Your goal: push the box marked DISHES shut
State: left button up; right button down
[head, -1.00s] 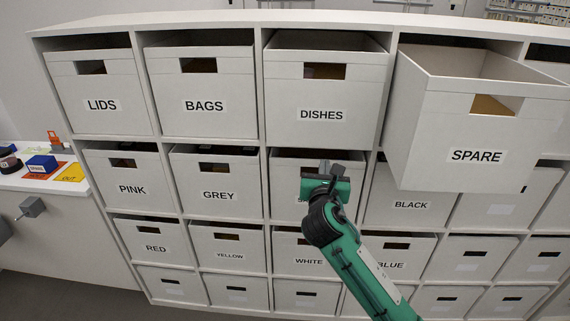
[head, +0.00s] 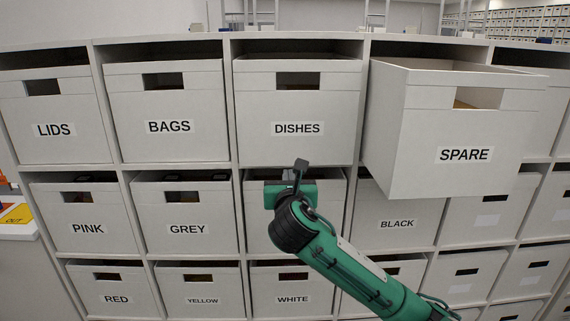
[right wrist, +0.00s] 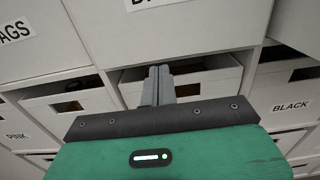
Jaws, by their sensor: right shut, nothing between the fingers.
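The white box marked DISHES (head: 297,100) is in the top row, between BAGS and SPARE. Its front looks slightly proud of the shelf; how far is hard to tell. My right gripper (head: 299,171) is shut and empty, just below the DISHES box's lower edge and in front of the box beneath. In the right wrist view, the closed fingers (right wrist: 159,86) point toward that lower box, and the DISHES front (right wrist: 200,30) hangs above them with its label cut off. I cannot tell whether the fingers touch anything. My left gripper is out of view.
The SPARE box (head: 460,125) sticks far out, right of DISHES. The BAGS (head: 168,103) and LIDS (head: 52,105) boxes sit to the left. GREY (head: 187,212) and BLACK (head: 396,207) flank the lower box in front of my gripper.

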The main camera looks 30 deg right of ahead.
aim_at(287, 156)
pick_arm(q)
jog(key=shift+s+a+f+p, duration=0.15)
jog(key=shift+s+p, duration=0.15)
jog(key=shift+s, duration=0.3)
pick_arm(e)
jog(key=x, duration=0.8)
jog(key=shift+w+d, duration=0.1)
jog(key=shift+w, duration=0.1)
jog(key=shift+w+d+r, duration=0.1)
jog(key=shift+w+d, duration=0.05)
jog(key=shift+w, duration=0.05)
jog(key=p+x, duration=0.2)
jog(key=x, duration=0.2)
jog(key=shift+r, duration=0.2)
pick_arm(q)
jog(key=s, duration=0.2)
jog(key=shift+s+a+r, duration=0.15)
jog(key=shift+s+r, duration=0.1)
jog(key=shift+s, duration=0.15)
